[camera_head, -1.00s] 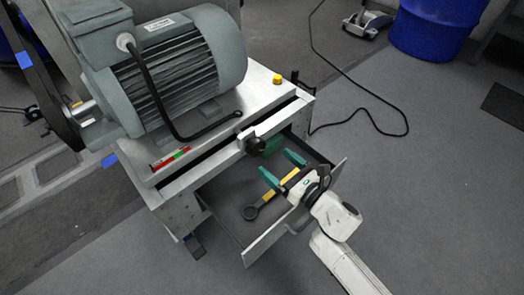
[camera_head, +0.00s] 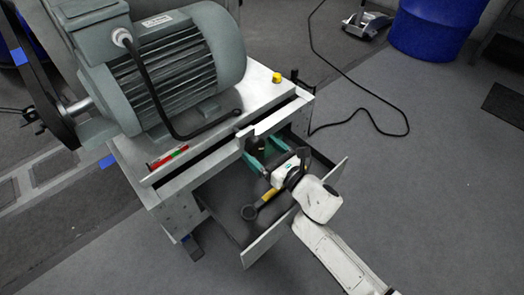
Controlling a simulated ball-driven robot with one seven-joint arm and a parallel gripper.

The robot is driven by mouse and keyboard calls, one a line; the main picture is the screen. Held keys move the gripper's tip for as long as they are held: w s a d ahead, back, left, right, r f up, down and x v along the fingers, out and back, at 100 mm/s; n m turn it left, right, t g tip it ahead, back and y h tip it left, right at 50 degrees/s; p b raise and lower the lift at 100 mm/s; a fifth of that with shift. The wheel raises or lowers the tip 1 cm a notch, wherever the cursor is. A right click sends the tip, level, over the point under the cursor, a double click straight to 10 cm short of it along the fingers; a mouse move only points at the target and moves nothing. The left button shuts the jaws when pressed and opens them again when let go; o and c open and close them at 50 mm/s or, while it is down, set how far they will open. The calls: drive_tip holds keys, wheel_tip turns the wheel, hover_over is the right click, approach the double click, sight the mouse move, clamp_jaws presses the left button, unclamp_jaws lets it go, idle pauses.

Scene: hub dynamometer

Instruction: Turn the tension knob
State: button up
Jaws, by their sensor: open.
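The black tension knob (camera_head: 257,143) sits at the front edge of the grey metal bench, under a pale bracket (camera_head: 250,133). My gripper (camera_head: 263,152) reaches over the open drawer from the lower right. Its two green fingers are apart, one on each side of the knob in the picture. Part of the knob is hidden by the fingers and bracket, and I cannot tell whether the fingers touch it.
The open drawer (camera_head: 222,205) holds a yellow-and-black tool (camera_head: 252,208), partly under my gripper. A large grey motor (camera_head: 175,65) stands on the bench. A yellow button (camera_head: 277,78) is at the bench's corner. A black cable and a blue drum (camera_head: 437,28) are on the floor behind.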

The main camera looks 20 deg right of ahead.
drive_tip(key=shift+w+a, duration=0.1)
drive_tip(key=shift+w, duration=0.15)
drive_tip(key=c, duration=1.1)
drive_tip(key=shift+o, duration=0.2)
drive_tip(key=shift+m, duration=0.3)
